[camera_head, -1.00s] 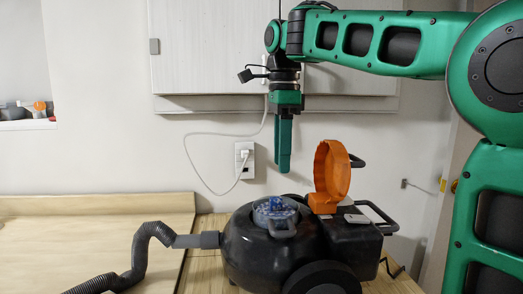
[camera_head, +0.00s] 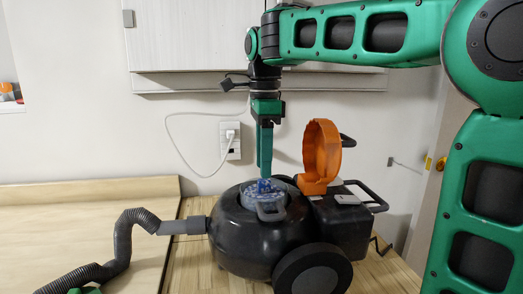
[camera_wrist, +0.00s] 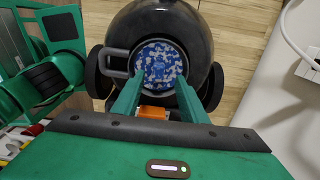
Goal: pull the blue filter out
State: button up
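The blue filter (camera_head: 264,187) sits in the round top opening of a black vacuum cleaner (camera_head: 243,232). It also shows as a blue and white speckled disc in the wrist view (camera_wrist: 160,62). My gripper (camera_head: 265,176) points straight down just above the filter. In the wrist view my gripper (camera_wrist: 160,80) is open, its two fingers apart on either side of the filter's near part, with nothing between them. I cannot tell whether the fingertips touch the filter. The orange lid (camera_head: 321,150) stands open behind and right of the filter.
A grey hose (camera_head: 122,240) runs from the vacuum's left side along the wooden surface (camera_head: 75,215). A grey handle (camera_wrist: 115,62) lies beside the filter. A wall cabinet (camera_head: 195,40) hangs behind the arm, above an outlet with a white cable (camera_head: 172,140).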

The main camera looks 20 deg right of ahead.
jog(key=shift+s+f, duration=0.1)
jog(key=shift+f, duration=1.9)
grip_shut()
jog(key=shift+r, duration=3.2)
